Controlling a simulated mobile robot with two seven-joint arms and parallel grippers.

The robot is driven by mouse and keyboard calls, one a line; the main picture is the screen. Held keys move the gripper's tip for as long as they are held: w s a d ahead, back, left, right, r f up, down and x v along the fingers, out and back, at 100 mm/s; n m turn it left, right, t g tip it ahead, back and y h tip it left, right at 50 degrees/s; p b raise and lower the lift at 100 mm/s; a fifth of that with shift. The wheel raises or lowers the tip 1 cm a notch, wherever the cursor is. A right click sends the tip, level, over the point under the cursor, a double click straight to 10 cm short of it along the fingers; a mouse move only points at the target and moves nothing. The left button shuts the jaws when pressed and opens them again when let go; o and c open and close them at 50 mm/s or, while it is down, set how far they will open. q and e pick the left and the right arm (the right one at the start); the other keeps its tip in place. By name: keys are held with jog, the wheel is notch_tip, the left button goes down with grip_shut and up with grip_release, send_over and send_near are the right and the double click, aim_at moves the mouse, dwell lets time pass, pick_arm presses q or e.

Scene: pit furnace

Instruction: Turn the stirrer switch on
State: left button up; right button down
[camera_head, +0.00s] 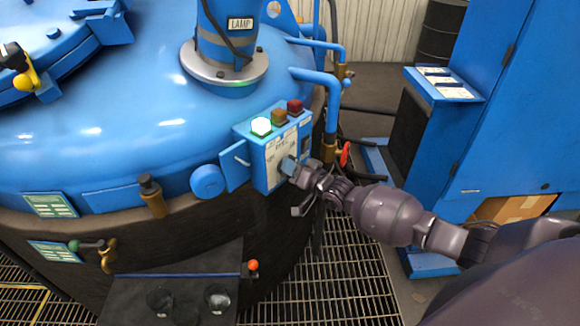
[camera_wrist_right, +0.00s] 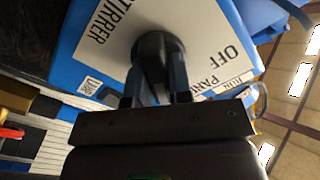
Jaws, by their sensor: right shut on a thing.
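The blue control box (camera_head: 262,172) stands on the side of the blue vessel in the head view. Its front label panel (camera_wrist_right: 200,28) reads "STIRRER" and "OFF" in the right wrist view. The black stirrer switch knob (camera_wrist_right: 157,50) stands out from that panel. My right gripper (camera_wrist_right: 160,88) has a finger on each side of the knob and is shut on it. In the head view my right gripper (camera_head: 291,169) reaches the box front from the right and hides the knob. The knob's exact pointing is hard to tell. My left gripper is not in view.
On the box top are a lit green lamp (camera_head: 261,127), an amber lamp (camera_head: 279,117) and a red lamp (camera_head: 295,107). A red valve handle (camera_head: 345,154) and blue pipes stand close beside my right wrist. A blue cabinet (camera_head: 500,120) is at the right; grated floor lies between.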

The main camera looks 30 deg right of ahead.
jog(key=shift+f+m, duration=0.1)
jog(key=shift+m, duration=0.8)
jog(key=c, duration=1)
grip_release()
jog(key=shift+c, duration=0.2)
jog(key=shift+s+d, duration=0.1)
jog(key=v, duration=1)
jog(key=shift+s, duration=0.3)
jog(key=shift+d, duration=0.1)
